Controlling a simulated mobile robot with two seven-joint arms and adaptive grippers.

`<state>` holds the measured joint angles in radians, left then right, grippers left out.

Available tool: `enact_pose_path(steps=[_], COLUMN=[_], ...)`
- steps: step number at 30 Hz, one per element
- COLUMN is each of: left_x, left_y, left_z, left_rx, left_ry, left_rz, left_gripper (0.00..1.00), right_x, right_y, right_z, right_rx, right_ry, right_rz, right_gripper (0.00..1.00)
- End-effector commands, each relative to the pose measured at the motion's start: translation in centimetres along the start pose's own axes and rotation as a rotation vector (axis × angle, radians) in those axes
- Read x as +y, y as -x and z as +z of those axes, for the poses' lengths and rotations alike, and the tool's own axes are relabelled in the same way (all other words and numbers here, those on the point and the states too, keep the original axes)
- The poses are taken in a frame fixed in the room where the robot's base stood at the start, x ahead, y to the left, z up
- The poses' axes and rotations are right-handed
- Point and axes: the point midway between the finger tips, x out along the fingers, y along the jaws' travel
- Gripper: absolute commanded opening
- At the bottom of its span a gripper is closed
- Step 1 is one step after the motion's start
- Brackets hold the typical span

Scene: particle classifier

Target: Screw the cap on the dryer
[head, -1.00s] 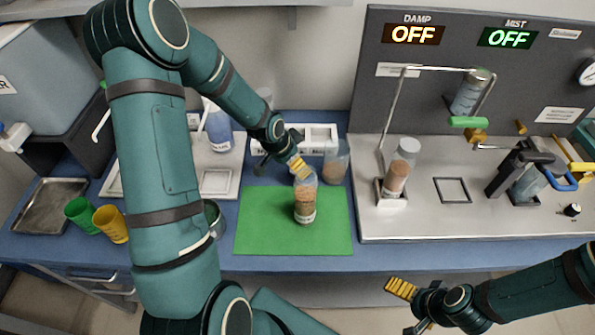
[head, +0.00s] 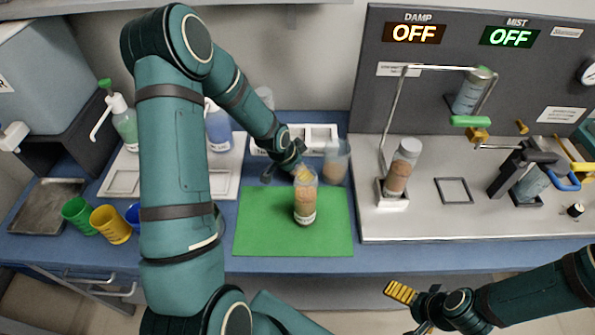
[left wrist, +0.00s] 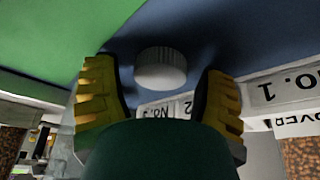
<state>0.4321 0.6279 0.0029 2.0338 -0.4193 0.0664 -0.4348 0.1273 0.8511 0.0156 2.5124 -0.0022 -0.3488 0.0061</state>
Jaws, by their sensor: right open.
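A clear bottle with brown granules (head: 305,202), which may be the dryer, stands upright on the green mat (head: 260,225), its top seemingly uncapped. My left gripper (head: 302,173) is just behind the bottle, its fingertips partly hidden by it. In the left wrist view a white ridged cap (left wrist: 160,70) lies on the blue tabletop between the two yellow fingers, with gaps on both sides. The left gripper is open there and holds nothing. The cap is hidden in the head view. My right gripper (head: 402,305) is open and empty in front of the table's edge.
A beaker with granules (head: 336,165) stands close behind the bottle, beside a white labelled rack (head: 318,132). A white-capped bottle (head: 402,168) sits in a holder on the steel bench (head: 430,215) at right. Green and yellow cups (head: 110,224) stand at left.

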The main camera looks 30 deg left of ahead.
Motion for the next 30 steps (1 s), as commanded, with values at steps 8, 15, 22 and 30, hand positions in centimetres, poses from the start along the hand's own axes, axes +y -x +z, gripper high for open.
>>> enact_pose_path(steps=[8, 15, 22, 30], left_x=[0.0, 0.0, -0.1, -0.1], left_y=[0.0, 0.1, 2.4, 7.2], left_z=[0.0, 0.0, -1.0, -3.0], left_rx=[0.0, 0.0, 0.003, 0.003], left_ry=[0.0, 0.0, 0.0, 0.0], left_rz=[0.0, 0.0, -0.003, -0.003], left_gripper=[0.39, 0.38, 0.38, 0.38], right_x=[0.0, 0.0, -0.2, -0.5], right_y=[0.0, 0.0, 0.5, 1.4], right_z=[0.0, 0.0, -0.2, -0.6], right_rx=[0.0, 0.0, 0.004, 0.013], right_ry=[0.0, 0.0, -0.001, -0.004], right_rz=[0.0, 0.0, 0.0, 0.001], right_gripper=[1.0, 1.0, 1.0, 1.0])
